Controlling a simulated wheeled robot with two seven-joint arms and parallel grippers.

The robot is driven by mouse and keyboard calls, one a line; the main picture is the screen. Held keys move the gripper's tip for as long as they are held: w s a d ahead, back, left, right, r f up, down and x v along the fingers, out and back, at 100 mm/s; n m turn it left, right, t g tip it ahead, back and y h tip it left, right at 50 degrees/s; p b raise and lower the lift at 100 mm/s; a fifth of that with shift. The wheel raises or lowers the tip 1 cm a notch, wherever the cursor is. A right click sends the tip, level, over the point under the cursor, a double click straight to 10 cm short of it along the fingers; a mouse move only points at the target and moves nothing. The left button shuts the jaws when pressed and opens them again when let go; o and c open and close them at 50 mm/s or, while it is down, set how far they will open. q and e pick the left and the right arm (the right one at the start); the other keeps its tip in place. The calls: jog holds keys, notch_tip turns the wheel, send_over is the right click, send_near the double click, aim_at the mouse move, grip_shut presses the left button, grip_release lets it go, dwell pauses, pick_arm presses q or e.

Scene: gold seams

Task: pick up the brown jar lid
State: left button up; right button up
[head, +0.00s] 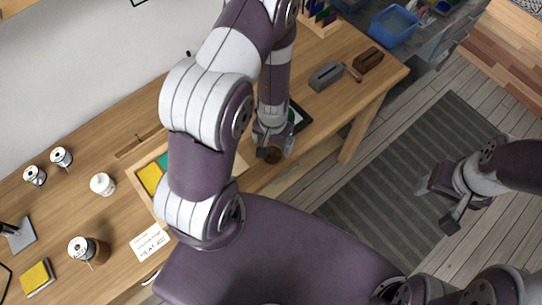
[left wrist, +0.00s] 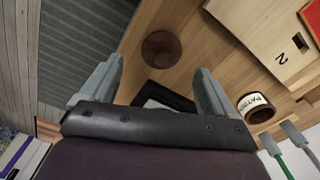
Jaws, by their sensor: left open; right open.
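The brown jar lid (left wrist: 161,49) is a round, dark brown disc lying on the wooden table in the left wrist view. My left gripper (left wrist: 160,66) is open, and the lid shows beyond and between its two fingertips, with nothing held. In the head view the lid (head: 270,155) shows as a small brown round at the tip of my left gripper (head: 273,143), near the table's front edge. The fingers partly hide it there, and I cannot tell whether they touch it. My right gripper (head: 447,200) is open and empty over the floor on the right.
A black flat object (left wrist: 168,100) lies close to the lid. A labelled jar (left wrist: 256,108) and a pale wooden piece marked 2 (left wrist: 268,28) are to the right in the wrist view. A grey block (head: 325,77) and brown block (head: 368,60) lie at the table's right end.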

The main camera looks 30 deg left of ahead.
aim_at(272, 150)
pick_arm(q)
jog(key=f, duration=0.2)
jog(key=f+b, duration=0.1)
jog(key=f, duration=0.1)
jog(key=shift+s+a+f, duration=0.1)
jog(key=shift+a+f, duration=0.1)
jog(key=shift+f, duration=0.4)
jog(key=c, duration=1.2)
